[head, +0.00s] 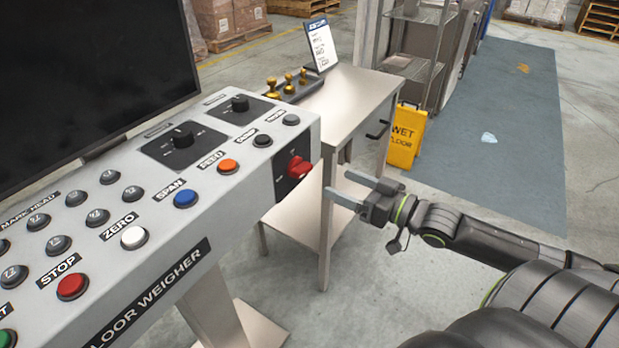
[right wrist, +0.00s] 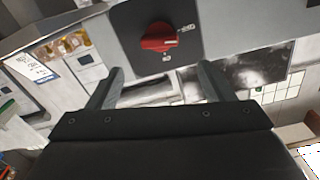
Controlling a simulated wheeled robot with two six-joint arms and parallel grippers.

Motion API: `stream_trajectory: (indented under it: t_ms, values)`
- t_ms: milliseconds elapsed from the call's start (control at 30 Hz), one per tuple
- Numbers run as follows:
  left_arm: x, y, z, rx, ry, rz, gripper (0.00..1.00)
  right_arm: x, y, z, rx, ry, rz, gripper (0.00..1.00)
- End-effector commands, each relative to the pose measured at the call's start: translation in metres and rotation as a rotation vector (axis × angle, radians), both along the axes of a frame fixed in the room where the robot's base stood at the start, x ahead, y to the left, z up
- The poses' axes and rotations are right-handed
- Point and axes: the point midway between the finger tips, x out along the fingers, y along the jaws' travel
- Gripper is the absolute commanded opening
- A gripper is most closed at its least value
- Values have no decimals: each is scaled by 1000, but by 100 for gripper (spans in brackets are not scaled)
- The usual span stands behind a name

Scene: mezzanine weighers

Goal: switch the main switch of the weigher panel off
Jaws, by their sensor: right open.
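The weigher panel (head: 215,210) is a pale grey sloped console with buttons and a "FLOOR WEIGHER" label on its front. The main switch (head: 299,167) is a red rotary knob on a dark plate at the panel's right end. It also shows in the right wrist view (right wrist: 158,37), with its lettering too small to read surely. My right gripper (head: 344,188) is open and empty, a little to the right of the knob and apart from it. In the right wrist view the two fingers point toward the panel, with the knob beyond and between them. My left gripper is out of view.
A dark monitor (head: 95,65) stands behind the panel. A steel table (head: 355,88) with stamps and a sign stands beyond it. A yellow wet floor sign (head: 407,135) stands on the floor near the table. Open floor lies to the right.

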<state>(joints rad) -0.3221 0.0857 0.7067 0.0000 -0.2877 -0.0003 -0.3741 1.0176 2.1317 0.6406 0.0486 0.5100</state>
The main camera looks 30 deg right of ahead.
Motion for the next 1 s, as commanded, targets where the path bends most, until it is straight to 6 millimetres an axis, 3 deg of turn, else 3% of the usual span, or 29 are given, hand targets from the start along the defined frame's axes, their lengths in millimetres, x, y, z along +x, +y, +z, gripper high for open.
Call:
stream_trajectory:
  t_ms: [100, 500, 1000]
  values:
    - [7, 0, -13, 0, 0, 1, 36, 16, 6, -4, 0, -5, 0, 75]
    - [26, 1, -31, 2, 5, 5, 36, 61, 26, -3, 2, -4, 2, 75]
    - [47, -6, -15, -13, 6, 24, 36, 85, 35, 0, -1, 0, 0, 75]
